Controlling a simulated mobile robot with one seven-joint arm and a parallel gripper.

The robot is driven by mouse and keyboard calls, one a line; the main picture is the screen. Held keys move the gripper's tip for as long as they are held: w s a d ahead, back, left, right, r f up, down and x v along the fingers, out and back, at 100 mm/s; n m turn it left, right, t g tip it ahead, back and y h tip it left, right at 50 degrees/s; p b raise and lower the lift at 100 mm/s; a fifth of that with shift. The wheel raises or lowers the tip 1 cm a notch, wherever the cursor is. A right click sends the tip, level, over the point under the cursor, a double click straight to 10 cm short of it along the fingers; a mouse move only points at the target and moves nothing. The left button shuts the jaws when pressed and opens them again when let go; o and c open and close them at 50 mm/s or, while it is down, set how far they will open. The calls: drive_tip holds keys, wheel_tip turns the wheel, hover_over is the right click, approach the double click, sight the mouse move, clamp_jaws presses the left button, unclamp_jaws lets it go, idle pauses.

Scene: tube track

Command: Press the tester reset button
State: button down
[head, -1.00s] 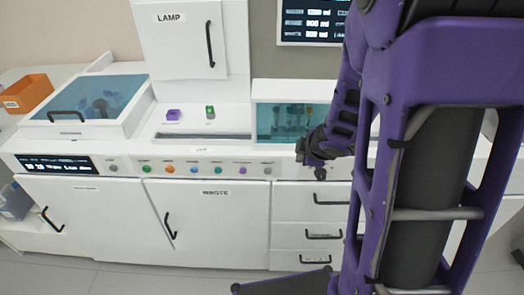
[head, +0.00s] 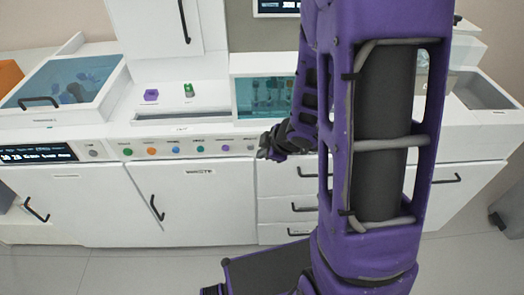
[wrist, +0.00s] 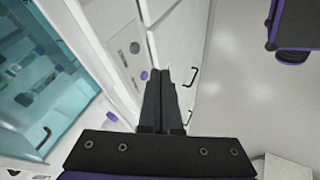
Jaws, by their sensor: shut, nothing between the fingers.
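A row of small round buttons runs along the white front panel (head: 180,158) in the head view: green (head: 127,152), orange (head: 152,151), blue (head: 175,150), teal (head: 199,149), purple (head: 225,148) and grey (head: 250,147). Another grey button (head: 93,153) sits beside the display. The labels are too small to read, so I cannot tell which is tester reset. My gripper (head: 264,152) is shut and empty, just right of the row's right-end grey button. In the wrist view, my gripper (wrist: 166,72) points along the panel, near a purple button (wrist: 145,75) and a grey button (wrist: 135,47).
A teal-windowed box (head: 262,98) stands on the counter above the panel. Cabinet doors with black handles, including one marked WASTE (head: 190,205), are below. Open floor (head: 130,270) lies in front.

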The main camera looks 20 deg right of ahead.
sight(253, 149)
drive_tip(key=shift+w+a+f+b, duration=0.1)
drive_tip(key=shift+w+f+b, duration=0.15)
drive_tip(key=shift+w+f, duration=0.95)
drive_tip(key=shift+w+a+f+b, duration=0.2)
drive_tip(key=shift+w+f, duration=0.75)
drive_tip(key=shift+w, duration=0.5)
drive_tip(key=shift+w+a+f+b, duration=0.1)
drive_tip(key=shift+w+f+b, duration=0.15)
drive_tip(key=shift+w+f, duration=0.95)
drive_tip(key=shift+w+r, duration=0.15)
